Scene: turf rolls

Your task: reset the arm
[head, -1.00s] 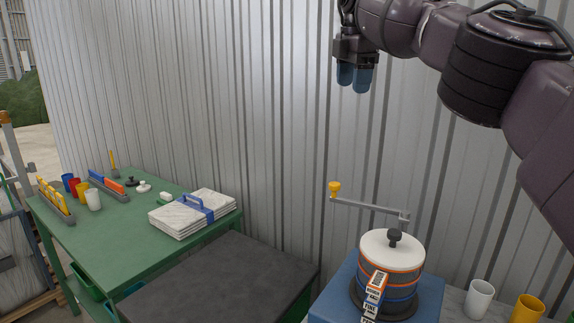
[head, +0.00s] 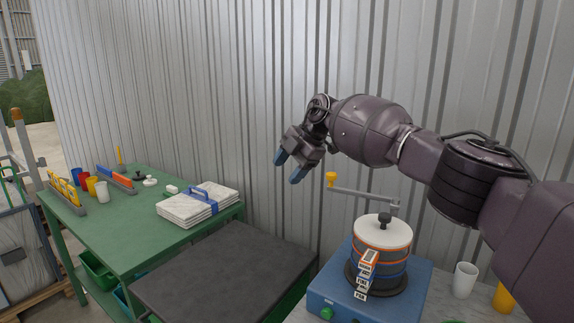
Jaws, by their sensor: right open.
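My right arm comes in from the right side of the head view. Its gripper (head: 287,168) hangs in the air in front of the corrugated wall, with its two blue fingertips apart and nothing between them. It is above the back of the dark-topped table and up and left of the crank handle with the yellow knob. It touches nothing that I can see. My left gripper is not in view.
A blue machine (head: 325,293) with a stack of sieves (head: 383,232) and a crank (head: 362,194) stands below my arm. White (head: 465,280) and yellow (head: 504,297) cups stand right of it. The dark tabletop (head: 225,275) is bare. A green table (head: 125,225) holds folded cloths (head: 185,209), cups and racks.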

